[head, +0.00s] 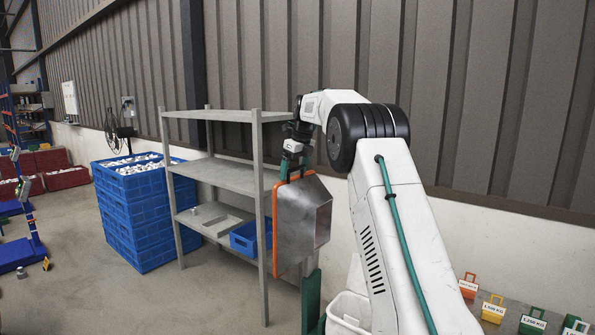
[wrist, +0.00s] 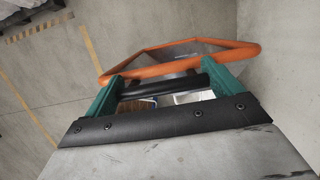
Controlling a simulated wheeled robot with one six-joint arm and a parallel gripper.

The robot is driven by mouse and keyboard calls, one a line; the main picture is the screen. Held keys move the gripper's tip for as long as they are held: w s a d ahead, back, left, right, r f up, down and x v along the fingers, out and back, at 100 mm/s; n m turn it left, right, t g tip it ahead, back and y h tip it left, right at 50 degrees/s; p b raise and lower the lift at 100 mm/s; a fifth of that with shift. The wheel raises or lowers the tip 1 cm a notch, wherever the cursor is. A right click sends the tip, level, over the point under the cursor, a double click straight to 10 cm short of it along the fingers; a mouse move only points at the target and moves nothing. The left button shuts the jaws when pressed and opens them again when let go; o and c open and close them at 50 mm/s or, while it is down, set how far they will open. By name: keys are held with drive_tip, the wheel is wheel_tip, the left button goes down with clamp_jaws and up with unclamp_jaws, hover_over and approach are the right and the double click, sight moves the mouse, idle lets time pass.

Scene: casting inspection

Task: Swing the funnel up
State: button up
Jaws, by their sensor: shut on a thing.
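The funnel (head: 305,212) is a grey sheet-metal hopper with an orange rim. In the head view it stands on its side, its rim upright at the left and its body narrowing to the right. Its orange rim also shows in the wrist view (wrist: 232,50). My gripper (head: 291,172) is at the top of the rim. In the wrist view my gripper (wrist: 166,90) has green jaws either side of a black bar at the rim, and it is shut on this handle. The funnel's lower mounting is partly hidden by my arm.
A grey shelf rack (head: 262,200) stands close left of the funnel, with a blue bin (head: 245,238) on a low shelf. Stacked blue crates (head: 140,215) stand further left. A white bin (head: 348,308) is below the funnel. Coloured weights (head: 493,308) line the right floor.

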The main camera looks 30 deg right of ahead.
drive_tip(key=shift+w, duration=0.5)
drive_tip(key=o, duration=1.1)
drive_tip(key=shift+a, duration=0.1)
drive_tip(key=v, duration=0.7)
drive_tip(key=shift+r, duration=0.3)
